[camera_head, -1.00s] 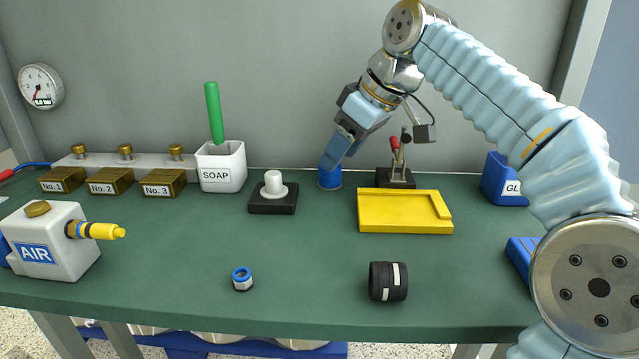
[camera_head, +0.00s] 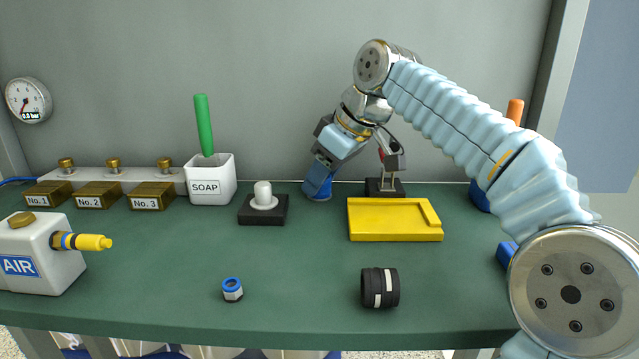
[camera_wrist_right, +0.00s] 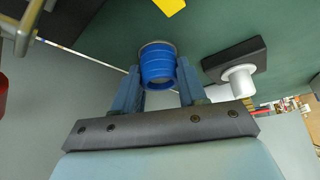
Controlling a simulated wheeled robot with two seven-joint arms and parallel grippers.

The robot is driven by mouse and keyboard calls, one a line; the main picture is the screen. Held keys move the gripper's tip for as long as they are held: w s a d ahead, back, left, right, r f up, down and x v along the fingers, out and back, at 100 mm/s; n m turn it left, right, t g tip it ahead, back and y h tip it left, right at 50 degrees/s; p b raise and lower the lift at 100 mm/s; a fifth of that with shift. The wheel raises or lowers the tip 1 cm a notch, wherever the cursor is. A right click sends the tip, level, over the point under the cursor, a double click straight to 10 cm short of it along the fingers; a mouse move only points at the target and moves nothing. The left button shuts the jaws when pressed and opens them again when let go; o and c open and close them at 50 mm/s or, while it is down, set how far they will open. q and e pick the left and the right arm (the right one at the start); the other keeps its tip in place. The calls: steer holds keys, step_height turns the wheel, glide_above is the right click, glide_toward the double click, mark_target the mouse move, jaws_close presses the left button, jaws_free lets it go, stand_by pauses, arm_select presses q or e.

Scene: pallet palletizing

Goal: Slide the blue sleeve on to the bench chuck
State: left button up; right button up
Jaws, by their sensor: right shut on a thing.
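The blue sleeve (camera_head: 319,194) stands at the back of the green bench, partly hidden by my right gripper in the head view. My right gripper (camera_head: 319,184) reaches down from above and is shut on it. In the right wrist view the blue ribbed sleeve (camera_wrist_right: 158,66) sits between the two blue fingers (camera_wrist_right: 158,88). The bench chuck (camera_head: 263,191), a white peg with a flange on a black block, stands to the left of the sleeve, bare and apart from it. It also shows in the right wrist view (camera_wrist_right: 239,77). My left gripper is not in view.
A yellow tray (camera_head: 392,221) lies right of the sleeve. A small clamp stand (camera_head: 385,187) is behind the tray. The white SOAP cup (camera_head: 209,181) with a green handle stands left of the chuck. A black ring (camera_head: 380,288) and a blue-topped fitting (camera_head: 232,290) lie in front.

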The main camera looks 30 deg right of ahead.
steer(key=shift+r+p, duration=2.55)
steer(key=o, duration=0.5)
steer(key=c, duration=0.5)
